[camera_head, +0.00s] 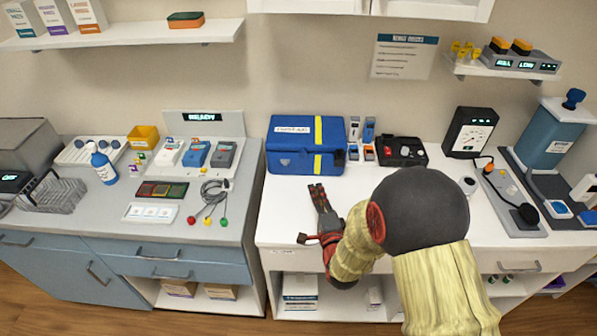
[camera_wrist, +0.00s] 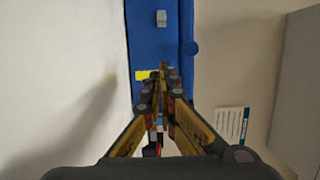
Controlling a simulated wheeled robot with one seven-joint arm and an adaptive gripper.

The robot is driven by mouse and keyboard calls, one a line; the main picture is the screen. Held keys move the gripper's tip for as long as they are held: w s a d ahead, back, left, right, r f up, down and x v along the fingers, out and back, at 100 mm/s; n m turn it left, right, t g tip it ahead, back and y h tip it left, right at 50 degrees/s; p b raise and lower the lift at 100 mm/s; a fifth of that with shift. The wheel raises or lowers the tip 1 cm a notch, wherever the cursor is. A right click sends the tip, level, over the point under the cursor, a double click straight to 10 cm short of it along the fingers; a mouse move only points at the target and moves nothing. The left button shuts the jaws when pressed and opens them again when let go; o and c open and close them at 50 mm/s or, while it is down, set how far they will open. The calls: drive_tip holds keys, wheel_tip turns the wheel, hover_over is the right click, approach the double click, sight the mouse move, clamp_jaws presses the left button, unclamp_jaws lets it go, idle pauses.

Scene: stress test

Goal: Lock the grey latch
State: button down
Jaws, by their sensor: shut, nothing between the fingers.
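The grey latch (camera_head: 285,161) is a small pale piece on the front face of a blue case (camera_head: 276,150), left of the case's yellow stripe (camera_head: 318,132). In the wrist view the latch (camera_wrist: 161,18) shows near the top on the blue front, clear of the fingers. Its exact position, locked or unlocked, is too small to tell. My gripper (camera_head: 317,188) is shut and empty, in front of the case and pointing at it. In the wrist view its fingertips (camera_wrist: 163,74) lie beside the yellow stripe (camera_wrist: 146,75), apart from the latch. The fingers hide part of the case front.
The case stands at the back left of the white counter (camera_head: 282,215). Small blue and grey items (camera_head: 361,138) and a black device (camera_head: 401,151) stand to its right. The counter in front of the case is mostly clear. A grey counter (camera_head: 225,240) adjoins on the left.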

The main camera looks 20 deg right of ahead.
drive_tip(key=shift+w, duration=0.1)
drive_tip(key=b, duration=0.3)
approach(294, 162)
drive_tip(key=w+d, duration=0.4)
drive_tip(key=shift+w+d+f, duration=0.1)
drive_tip(key=shift+w+d, duration=0.1)
drive_tip(key=shift+w, duration=0.05)
drive_tip(key=a, duration=0.1)
drive_tip(key=w+a, duration=0.1)
drive_tip(key=a, duration=0.1)
drive_tip(key=shift+w+b, duration=0.25)
drive_tip(key=shift+b, duration=0.15)
drive_tip(key=shift+w+a, duration=0.2)
drive_tip(key=shift+a, duration=0.2)
drive_tip(key=shift+a, duration=0.1)
